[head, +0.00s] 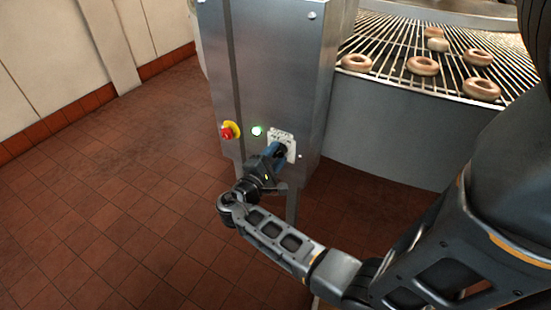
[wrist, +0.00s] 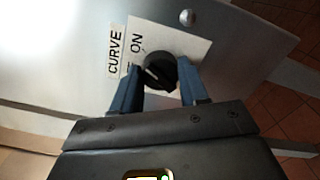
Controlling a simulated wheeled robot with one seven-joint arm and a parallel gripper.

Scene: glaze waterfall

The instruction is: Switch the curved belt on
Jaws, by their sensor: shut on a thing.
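The black rotary knob (wrist: 158,71) sits on a white label plate (wrist: 182,45) in the wrist view. The plate reads "ON" beside the knob, and a strip reading "CURVE" (wrist: 115,50) is next to it. My gripper (wrist: 160,80) has its two blue fingers on either side of the knob and is shut on it. I cannot tell for sure which way the knob points.
A lit green lamp (head: 257,131) and a red button on a yellow base (head: 230,131) are left of the plate, close to my gripper. The wire belt (head: 400,35) carries several brown rings (head: 423,66) at the upper right. Tiled floor (head: 110,190) lies clear at left.

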